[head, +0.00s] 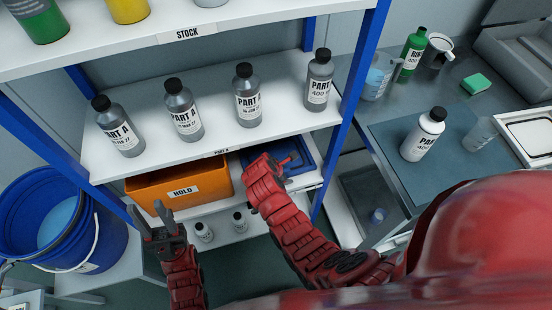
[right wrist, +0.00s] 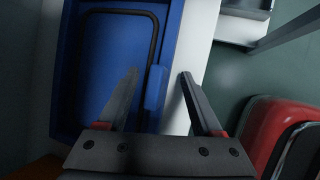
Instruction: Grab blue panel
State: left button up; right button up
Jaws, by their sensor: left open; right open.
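The blue panel (head: 297,152) lies on the lower shelf, right of the orange bin, partly hidden by my right arm. In the right wrist view the blue panel (right wrist: 112,60) fills the left side, with a black rounded line on its face and a raised blue piece like a handle (right wrist: 155,88) at its right. My right gripper (right wrist: 160,82) is open, with the raised piece between its fingers; I cannot tell whether they touch it. My right gripper (head: 286,164) also shows over the panel in the head view. My left gripper (head: 155,214) is open and empty, below the orange bin's left end.
The orange HOLD bin (head: 180,187) stands beside the panel. Several grey PART A bottles (head: 183,110) stand on the shelf above. A blue upright post (head: 345,110) rises at the shelf's right. A blue bucket (head: 62,225) is at left, a workbench (head: 385,140) at right.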

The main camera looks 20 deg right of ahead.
grip_shut()
dwell(0.3)
dwell(1.1)
